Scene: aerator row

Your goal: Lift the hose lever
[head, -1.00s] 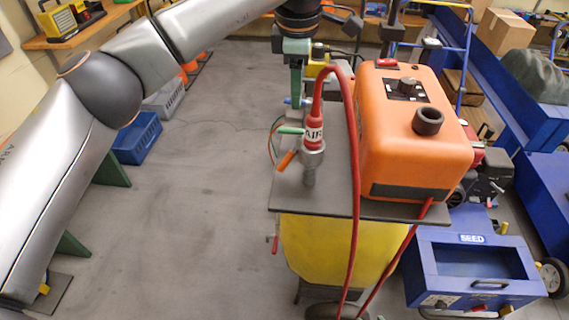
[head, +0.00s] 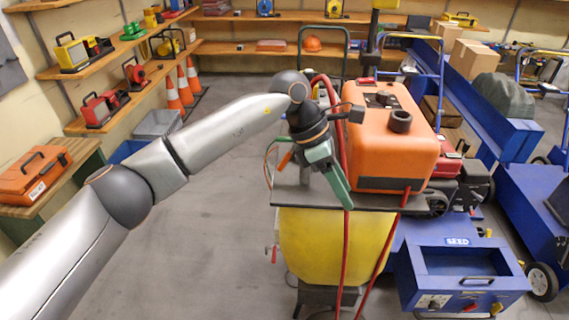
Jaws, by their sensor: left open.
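The orange unit (head: 393,140) stands on a dark plate (head: 400,200) above a yellow tank (head: 335,245). A red hose (head: 346,245) runs down along its left side. An orange lever (head: 286,159) shows at the left of the grey metal hose fitting (head: 305,176). My left gripper (head: 340,190), with green fingers, is open and points down over the plate, just right of the fitting. It hides the upper fitting and part of the hose. I cannot tell whether it touches them. The green handle at the fitting is hidden. My right gripper is not in view.
A blue SEED box (head: 462,275) stands at the lower right and blue machines line the right side. Shelves with tools and traffic cones (head: 187,82) stand at the back left. An orange case (head: 32,175) sits on a bench at left. The floor left of the tank is clear.

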